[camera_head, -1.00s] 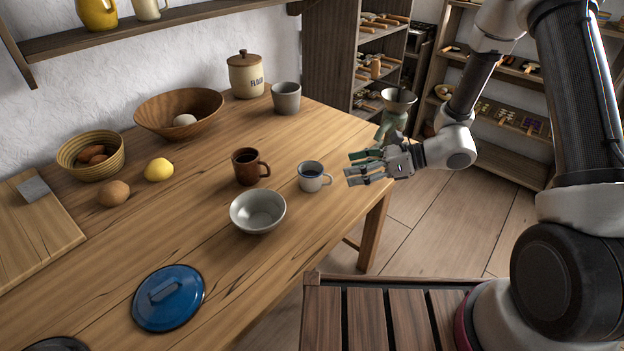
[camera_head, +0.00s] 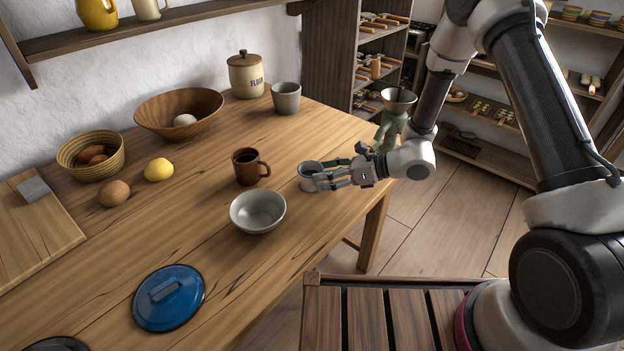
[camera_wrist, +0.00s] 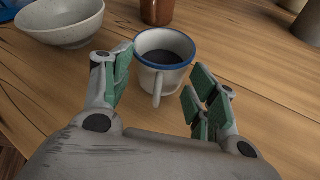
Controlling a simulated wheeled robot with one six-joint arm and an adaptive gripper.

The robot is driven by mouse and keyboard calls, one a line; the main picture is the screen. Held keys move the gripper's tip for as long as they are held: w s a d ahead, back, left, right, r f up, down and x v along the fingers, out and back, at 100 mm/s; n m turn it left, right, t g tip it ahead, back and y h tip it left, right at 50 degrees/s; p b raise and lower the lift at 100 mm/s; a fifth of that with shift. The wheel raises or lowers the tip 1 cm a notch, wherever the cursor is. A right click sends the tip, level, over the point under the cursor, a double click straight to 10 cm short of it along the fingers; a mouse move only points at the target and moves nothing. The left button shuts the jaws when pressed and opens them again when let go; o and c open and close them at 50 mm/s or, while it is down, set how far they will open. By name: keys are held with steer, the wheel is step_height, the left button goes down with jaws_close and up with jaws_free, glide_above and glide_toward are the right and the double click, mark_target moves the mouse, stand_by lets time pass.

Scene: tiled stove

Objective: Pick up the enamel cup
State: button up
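The enamel cup (camera_wrist: 165,62) is white with a blue rim and holds something dark. It stands upright on the table, and in the wrist view its handle points toward my gripper. In the head view the cup (camera_head: 308,172) is partly hidden behind my fingers. My gripper (camera_wrist: 160,82) is open, with green-padded fingers spread to either side of the cup's near side and handle. In the head view my gripper (camera_head: 325,177) is at the cup's right side. I cannot tell whether a finger touches it.
A grey bowl (camera_head: 258,212) stands close to the cup at lower left, and a brown mug (camera_head: 247,168) stands to its left. A grey tumbler (camera_head: 286,98) is farther back. A blue lid (camera_head: 168,298) lies near the front. The table's right edge is close to the cup.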

jaws_close()
stand_by(0.4)
